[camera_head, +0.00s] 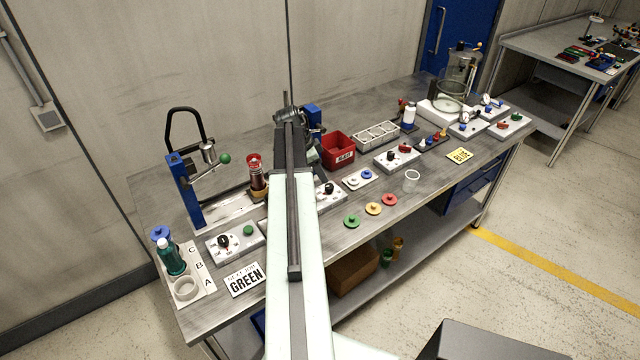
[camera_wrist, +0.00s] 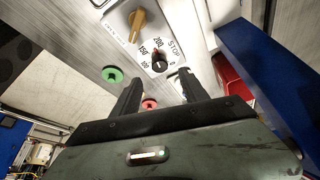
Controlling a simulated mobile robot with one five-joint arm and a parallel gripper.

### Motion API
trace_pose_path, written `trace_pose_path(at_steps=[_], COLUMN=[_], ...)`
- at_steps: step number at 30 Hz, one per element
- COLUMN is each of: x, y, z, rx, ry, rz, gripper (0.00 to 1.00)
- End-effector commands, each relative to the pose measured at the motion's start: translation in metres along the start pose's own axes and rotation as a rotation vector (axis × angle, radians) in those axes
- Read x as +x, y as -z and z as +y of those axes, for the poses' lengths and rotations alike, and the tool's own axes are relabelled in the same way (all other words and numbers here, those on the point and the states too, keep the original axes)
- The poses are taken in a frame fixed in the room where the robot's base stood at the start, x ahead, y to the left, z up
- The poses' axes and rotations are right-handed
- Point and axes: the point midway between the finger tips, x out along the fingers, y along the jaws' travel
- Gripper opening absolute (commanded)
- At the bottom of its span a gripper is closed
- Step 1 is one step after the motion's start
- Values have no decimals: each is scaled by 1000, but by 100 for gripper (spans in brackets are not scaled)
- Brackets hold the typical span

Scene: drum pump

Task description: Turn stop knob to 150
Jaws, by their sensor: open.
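The stop knob (camera_wrist: 159,62) is a small black round knob with a reddish mark on its upper side. It sits on a pale panel (camera_wrist: 115,22) beside the printed word STOP and a scale with 150 and 200. The mark seems to lie between 150 and 200, but I cannot tell exactly. My gripper (camera_wrist: 160,76) is open, its two dark fingertips either side of the knob's line in the wrist view, with no clear contact. An orange knob (camera_wrist: 138,22) is on the same panel. In the head view my arm covers part of this panel (camera_head: 331,199).
A red bin (camera_head: 338,150) and a blue post (camera_wrist: 265,75) stand close by. Green (camera_head: 351,221), yellow (camera_head: 373,209) and red (camera_head: 389,199) discs lie along the front edge. A clear cup (camera_head: 411,181) stands to the right. A lever press (camera_head: 185,190) stands left.

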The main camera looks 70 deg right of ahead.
Motion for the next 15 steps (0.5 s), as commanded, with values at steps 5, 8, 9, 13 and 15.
trace_pose_path(at_steps=[5, 8, 9, 13, 15], x=[7, 20, 26, 51, 64], y=[-2, -3, -4, -5, -5], z=[0, 0, 0, -1, -1], rx=[-2, -1, -1, -1, -2], ry=[1, 0, 0, 0, 0], rz=[0, 0, 0, 0, 0], gripper=[52, 52, 52, 52, 52])
